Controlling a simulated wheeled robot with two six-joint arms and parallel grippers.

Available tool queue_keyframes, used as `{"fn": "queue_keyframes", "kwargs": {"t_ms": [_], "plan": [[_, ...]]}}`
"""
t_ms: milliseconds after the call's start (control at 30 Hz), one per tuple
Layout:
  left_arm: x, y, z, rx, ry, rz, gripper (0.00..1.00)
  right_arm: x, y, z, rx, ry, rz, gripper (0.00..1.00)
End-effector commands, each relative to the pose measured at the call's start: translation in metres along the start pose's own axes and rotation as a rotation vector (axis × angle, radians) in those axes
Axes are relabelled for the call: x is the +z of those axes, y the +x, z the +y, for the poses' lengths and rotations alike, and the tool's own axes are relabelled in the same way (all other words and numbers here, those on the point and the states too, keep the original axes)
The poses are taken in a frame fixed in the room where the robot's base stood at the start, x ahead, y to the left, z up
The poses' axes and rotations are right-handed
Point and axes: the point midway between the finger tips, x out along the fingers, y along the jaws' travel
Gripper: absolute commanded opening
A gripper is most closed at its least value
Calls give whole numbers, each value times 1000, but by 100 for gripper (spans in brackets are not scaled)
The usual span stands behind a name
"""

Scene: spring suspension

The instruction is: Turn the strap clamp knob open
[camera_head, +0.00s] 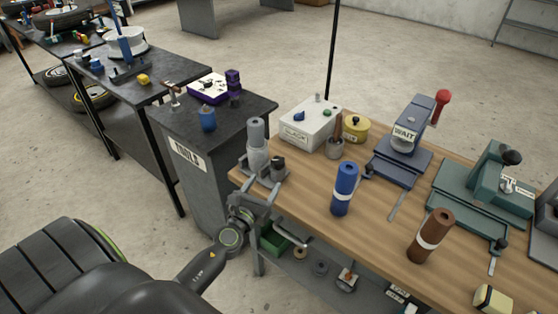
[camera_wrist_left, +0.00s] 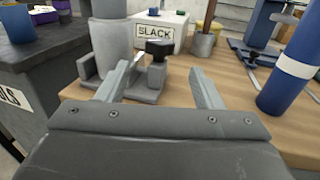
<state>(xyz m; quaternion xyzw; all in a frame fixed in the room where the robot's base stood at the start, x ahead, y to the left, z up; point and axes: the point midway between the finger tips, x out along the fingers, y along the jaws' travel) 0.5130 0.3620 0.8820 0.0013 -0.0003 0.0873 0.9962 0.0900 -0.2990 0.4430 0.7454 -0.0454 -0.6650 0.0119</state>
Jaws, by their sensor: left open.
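The black strap clamp knob (camera_head: 278,161) tops a small grey post on a grey base at the bench's left corner. A grey cylinder (camera_head: 258,145) stands on the same base. In the left wrist view the knob (camera_wrist_left: 159,47) shows between and just beyond my fingers. My left gripper (camera_head: 260,183) is open and empty, low at the bench's left edge; its fingers (camera_wrist_left: 159,74) point toward the knob without visibly holding it. The base's near side is partly hidden by the left finger. My right gripper is not in view.
A white SLACK box (camera_head: 307,126) stands behind the clamp. A blue cylinder (camera_head: 345,190) with a white band stands to the right. A dark TOOLS cabinet (camera_head: 190,185) is at the left. Wooden bench top (camera_head: 300,195) is bare between clamp and blue cylinder.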

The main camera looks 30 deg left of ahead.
Motion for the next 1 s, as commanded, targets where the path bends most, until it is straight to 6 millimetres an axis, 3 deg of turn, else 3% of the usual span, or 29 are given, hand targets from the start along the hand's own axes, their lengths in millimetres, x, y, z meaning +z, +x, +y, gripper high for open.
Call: {"fn": "queue_keyframes", "kwargs": {"t_ms": [300, 500, 700, 1000], "plan": [[0, 64, 0, 0, -1, -1, 60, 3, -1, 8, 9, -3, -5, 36], [-1, 94, 0, 1, -1, -1, 60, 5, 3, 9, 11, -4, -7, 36], [-1, 108, 0, 1, -2, 1, 60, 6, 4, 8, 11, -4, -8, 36], [-1, 110, 0, 1, -2, 1, 60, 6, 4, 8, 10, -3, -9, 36]]}}
